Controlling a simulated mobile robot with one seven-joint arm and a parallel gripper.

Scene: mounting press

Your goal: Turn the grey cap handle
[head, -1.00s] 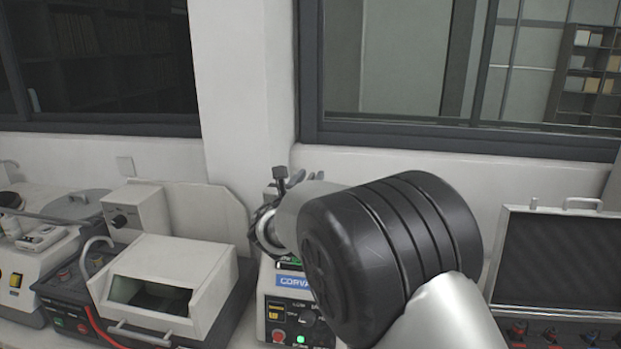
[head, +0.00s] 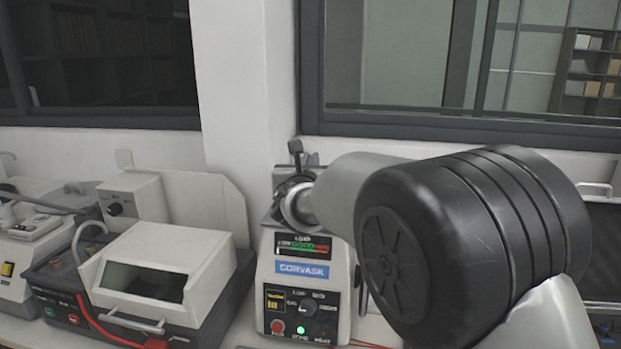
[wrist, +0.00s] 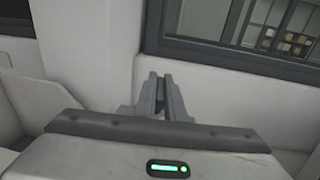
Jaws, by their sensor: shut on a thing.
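The mounting press (head: 262,262) is a light box with a blue label, a lit display and a dark control panel. My gripper (wrist: 161,88) is at the top of the press, and my arm reaches to it from the right in the head view. In the wrist view its two grey fingers are close together on a narrow dark grey piece between them, which fits the grey cap handle (wrist: 160,82). Most of the handle is hidden by the fingers. The cap itself is not clearly visible.
A light machine with a sloped window (head: 146,282) stands left of the press. A dark open case (head: 604,225) is partly hidden behind my arm at the right. The wall and window frame (head: 450,125) are close behind. Red cables lie on the bench.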

